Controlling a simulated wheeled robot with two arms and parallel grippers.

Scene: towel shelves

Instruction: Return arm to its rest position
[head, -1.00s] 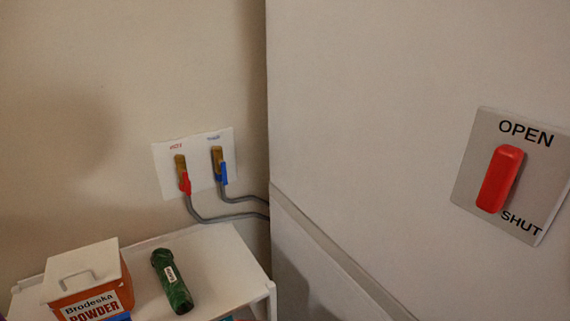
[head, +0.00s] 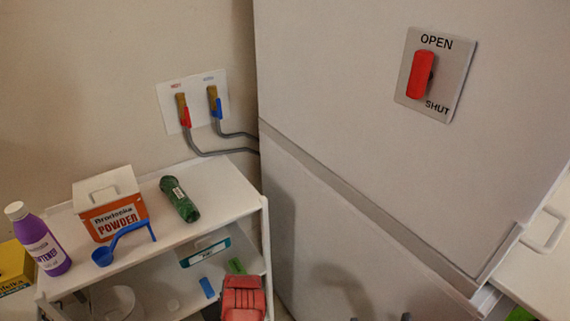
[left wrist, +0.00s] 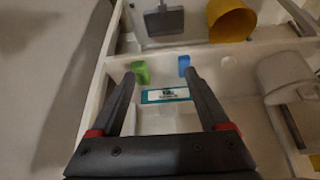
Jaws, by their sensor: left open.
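My left gripper (left wrist: 160,74) shows in the left wrist view with its two dark fingers spread apart and nothing between them. Beyond the fingers lie a green piece (left wrist: 141,72), a blue piece (left wrist: 184,65) and a teal-edged label (left wrist: 166,95). In the head view, two small dark tips (head: 405,316) poke in at the bottom edge in front of the grey cabinet; I cannot tell for sure which part of me they are. My right gripper is not recognisable in either view.
The white shelf unit (head: 228,204) holds a powder box (head: 115,222), a green bottle (head: 179,199), a blue scoop (head: 120,243) and a purple bottle (head: 40,243). The tall grey cabinet (head: 350,160) has a red switch (head: 421,74). Two valves sit on the wall plate (head: 199,92).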

